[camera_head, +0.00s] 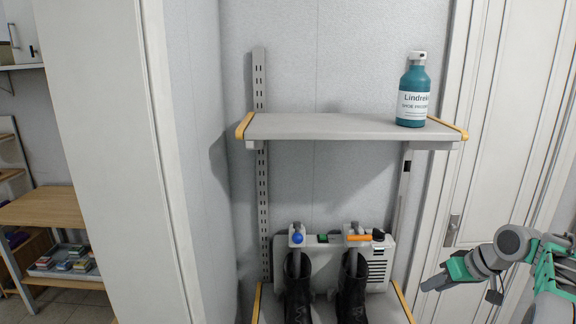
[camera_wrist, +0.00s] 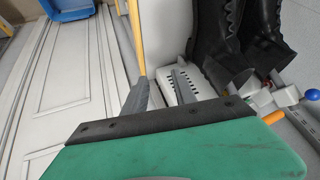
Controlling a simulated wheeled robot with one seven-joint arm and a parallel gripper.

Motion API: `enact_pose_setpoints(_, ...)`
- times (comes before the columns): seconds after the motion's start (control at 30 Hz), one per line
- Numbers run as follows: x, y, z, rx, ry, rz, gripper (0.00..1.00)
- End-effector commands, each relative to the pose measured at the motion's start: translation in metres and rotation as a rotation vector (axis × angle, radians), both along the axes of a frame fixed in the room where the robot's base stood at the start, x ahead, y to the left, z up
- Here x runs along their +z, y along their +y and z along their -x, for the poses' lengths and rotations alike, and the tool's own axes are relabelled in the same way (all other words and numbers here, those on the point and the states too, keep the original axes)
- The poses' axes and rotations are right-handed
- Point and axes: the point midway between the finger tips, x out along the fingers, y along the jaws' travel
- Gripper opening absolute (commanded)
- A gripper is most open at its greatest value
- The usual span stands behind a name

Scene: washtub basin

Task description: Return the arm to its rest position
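My gripper (camera_head: 428,285) is at the lower right of the head view, in front of the white door and to the right of the lower shelf. It points left and is apart from the boots. In the wrist view, my gripper's (camera_wrist: 160,77) two dark grey fingers stand apart past the green housing, with nothing between them. My green and grey arm (camera_head: 545,275) reaches in from the right edge.
A teal bottle (camera_head: 413,90) stands on the upper shelf (camera_head: 330,127). A door (camera_head: 490,120) is behind my arm. A blue container (camera_wrist: 68,8) shows in the wrist view.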

Motion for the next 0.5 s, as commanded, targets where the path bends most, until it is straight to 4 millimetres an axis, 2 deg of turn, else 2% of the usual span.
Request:
enact_pose_setpoints(0.03, -0.017, -0.004, 0.011, -0.063, 0.054, -0.015, 0.33)
enact_pose_setpoints(0.13, -0.052, -0.011, 0.044, -0.221, 0.180, -0.031, 0.33)
enact_pose_setpoints(0.23, -0.080, -0.001, 0.090, -0.378, 0.322, -0.020, 0.33)
enact_pose_setpoints(0.3, -0.094, 0.021, 0.131, -0.470, 0.423, 0.015, 0.33)
enact_pose_setpoints(0.37, -0.099, 0.044, 0.166, -0.525, 0.487, 0.061, 0.33)
enact_pose_setpoints(0.4, -0.100, 0.060, 0.188, -0.546, 0.515, 0.098, 0.33)
enact_pose_setpoints(0.5, -0.097, 0.099, 0.231, -0.542, 0.526, 0.186, 0.33)
